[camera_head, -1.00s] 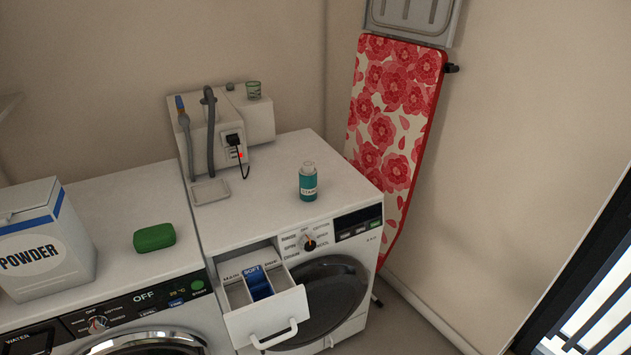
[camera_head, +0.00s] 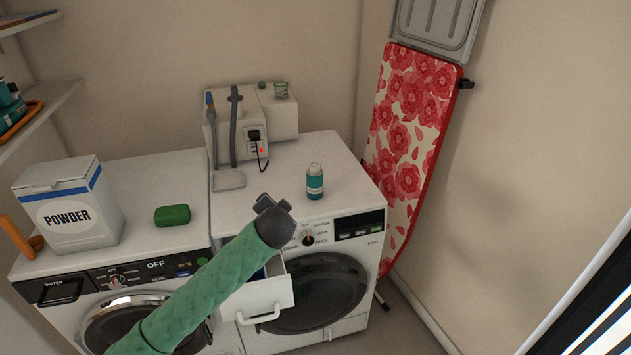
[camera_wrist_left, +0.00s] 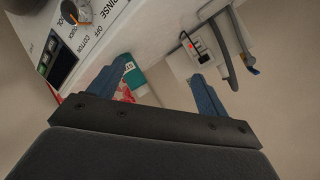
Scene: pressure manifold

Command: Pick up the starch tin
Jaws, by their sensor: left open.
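The starch tin is a small teal bottle with a pale cap and a white label band (camera_head: 315,182). It stands upright on top of the right-hand washing machine, near its front edge. My left gripper (camera_head: 272,204) reaches in from the lower left and hovers to the left of the tin, apart from it. In the left wrist view the gripper's two blue fingers are spread, and the tin (camera_wrist_left: 134,76) shows beyond them, beside the left finger and partly hidden. My right gripper is not in view.
The open detergent drawer (camera_head: 265,303) juts out under my left arm. A green soap bar (camera_head: 172,215) and a powder box (camera_head: 68,205) sit on the left machine. A grey-white unit with a hose (camera_head: 238,135) stands behind. An ironing board (camera_head: 410,130) leans at the right.

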